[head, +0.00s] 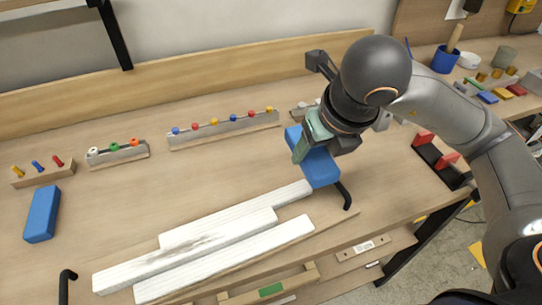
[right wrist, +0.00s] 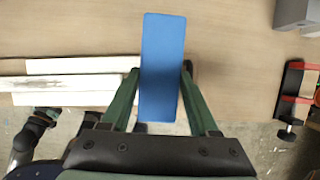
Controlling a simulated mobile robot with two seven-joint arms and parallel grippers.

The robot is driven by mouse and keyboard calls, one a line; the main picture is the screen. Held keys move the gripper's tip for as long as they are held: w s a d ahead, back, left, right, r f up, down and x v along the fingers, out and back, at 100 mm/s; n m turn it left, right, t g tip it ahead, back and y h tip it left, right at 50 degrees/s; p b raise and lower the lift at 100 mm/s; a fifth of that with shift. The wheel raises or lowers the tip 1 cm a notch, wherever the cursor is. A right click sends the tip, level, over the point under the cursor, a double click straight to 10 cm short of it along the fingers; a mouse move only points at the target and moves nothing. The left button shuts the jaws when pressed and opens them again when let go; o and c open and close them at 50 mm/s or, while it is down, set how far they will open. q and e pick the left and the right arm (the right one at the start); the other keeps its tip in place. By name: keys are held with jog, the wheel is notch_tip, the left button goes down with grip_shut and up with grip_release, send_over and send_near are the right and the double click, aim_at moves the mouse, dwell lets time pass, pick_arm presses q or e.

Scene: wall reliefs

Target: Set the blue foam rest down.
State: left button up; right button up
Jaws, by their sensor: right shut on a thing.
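My right gripper (head: 312,150) is shut on a blue foam rest (head: 321,171), a long block, over the front right part of the workbench (head: 235,165). In the right wrist view the blue foam rest (right wrist: 162,45) stands between the two green fingers and runs past them on both sides. I cannot tell whether its underside touches the bench. A second blue foam rest (head: 42,214) lies flat at the left of the bench, with nothing holding it.
Several white strips (head: 205,245) lie along the front, just left of the held rest. Racks with coloured knobs (head: 224,129) stand behind. A black and red clamp piece (head: 437,160) sits at the right edge. The bench between the racks and strips is clear.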

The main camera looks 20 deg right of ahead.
jog(key=shift+a, duration=0.35)
jog(key=shift+w+f, duration=0.2)
jog(key=shift+w, duration=0.1)
jog(key=w+f, duration=0.1)
jog(key=w, duration=0.1)
jog(key=w+d+f, duration=0.1)
jog(key=w, duration=0.2)
jog(key=w+f, duration=0.1)
jog(key=w, duration=0.1)
jog(key=shift+w+d+f+b, duration=0.1)
jog(key=shift+w+d+b, duration=0.1)
jog(key=shift+b, duration=0.2)
send_near(284, 154)
jog(key=shift+w+f, duration=0.55)
jog(key=shift+w, duration=0.25)
jog(key=shift+w+f, duration=0.2)
jog(key=shift+f, duration=0.1)
jog(key=shift+w+f, duration=0.2)
jog(key=shift+f, duration=1.55)
jog(key=shift+f+b, duration=0.2)
jog(key=shift+b, duration=0.1)
jog(key=o, duration=1.3)
jog(key=shift+r, duration=0.1)
